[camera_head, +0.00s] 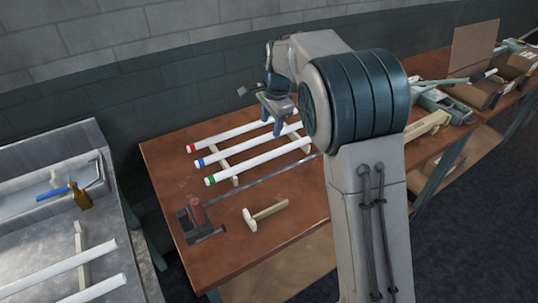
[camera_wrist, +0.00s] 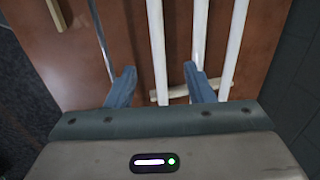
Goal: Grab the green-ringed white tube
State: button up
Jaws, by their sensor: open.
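The green-ringed white tube (camera_head: 258,162) is the nearest of three parallel white tubes lying on wooden supports on the brown table. Its green ring is at its left end. In the wrist view, the tube nearest the metal rod, which matches it by order, runs between my fingers (camera_wrist: 158,55); its ring is out of view. My gripper (camera_head: 274,120) is open and empty, pointing down over the tubes. In the wrist view my gripper (camera_wrist: 161,88) has one finger left of that tube and the other overlapping the middle tube. I see no contact.
The blue-ringed tube (camera_head: 240,149) and red-ringed tube (camera_head: 228,134) lie just behind. A thin metal rod (camera_head: 262,183) runs in front, from a dark stand with a red part (camera_head: 197,211). A mallet (camera_head: 265,213) lies nearer the front edge. A grey bench stands left.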

send_over(269, 154)
jog(key=f, duration=0.8)
jog(key=shift+s+a+f+p, duration=0.1)
jog(key=shift+s+f+p, duration=0.1)
jog(key=shift+s+p, duration=0.15)
jog(key=shift+w+f+p, duration=0.15)
jog(key=shift+f+p, duration=0.15)
jog(key=shift+f, duration=1.05)
jog(key=shift+w+f+p, duration=0.15)
jog(key=shift+f+p, duration=0.1)
jog(key=shift+f, duration=1.1)
grip_shut()
